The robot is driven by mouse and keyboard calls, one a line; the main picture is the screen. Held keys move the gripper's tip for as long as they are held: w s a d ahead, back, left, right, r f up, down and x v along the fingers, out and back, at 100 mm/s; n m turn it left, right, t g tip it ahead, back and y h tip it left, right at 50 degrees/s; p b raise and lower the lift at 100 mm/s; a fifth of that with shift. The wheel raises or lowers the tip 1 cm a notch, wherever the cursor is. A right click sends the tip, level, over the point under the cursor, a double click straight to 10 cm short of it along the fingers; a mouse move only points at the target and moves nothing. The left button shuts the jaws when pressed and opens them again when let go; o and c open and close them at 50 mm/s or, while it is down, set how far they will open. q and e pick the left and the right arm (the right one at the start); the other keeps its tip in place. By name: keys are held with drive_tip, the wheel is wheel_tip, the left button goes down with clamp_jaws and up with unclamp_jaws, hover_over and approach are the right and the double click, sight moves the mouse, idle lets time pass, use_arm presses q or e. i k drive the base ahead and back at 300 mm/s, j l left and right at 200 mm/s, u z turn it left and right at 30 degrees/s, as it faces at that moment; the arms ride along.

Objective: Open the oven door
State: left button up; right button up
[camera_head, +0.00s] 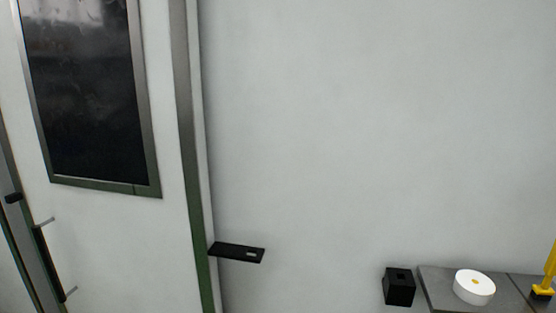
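A tall white door (100,225) with a dark glass window (85,90) in a metal frame fills the left of the head view. I take it for the oven door, though no label shows. A dark vertical handle (47,262) on light brackets sits at its lower left. The door looks shut. A metal frame strip (186,130) runs along its right side. Neither of my grippers shows in this view.
A flat black plate (236,252) juts out beside the frame strip. At the lower right, a black box (399,288) stands next to a grey surface (440,290) bearing a white round object (474,287) and a yellow-and-black item (548,275). The pale wall (370,120) is bare.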

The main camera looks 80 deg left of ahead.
sight(103, 137)
drive_tip(key=u, duration=3.95)
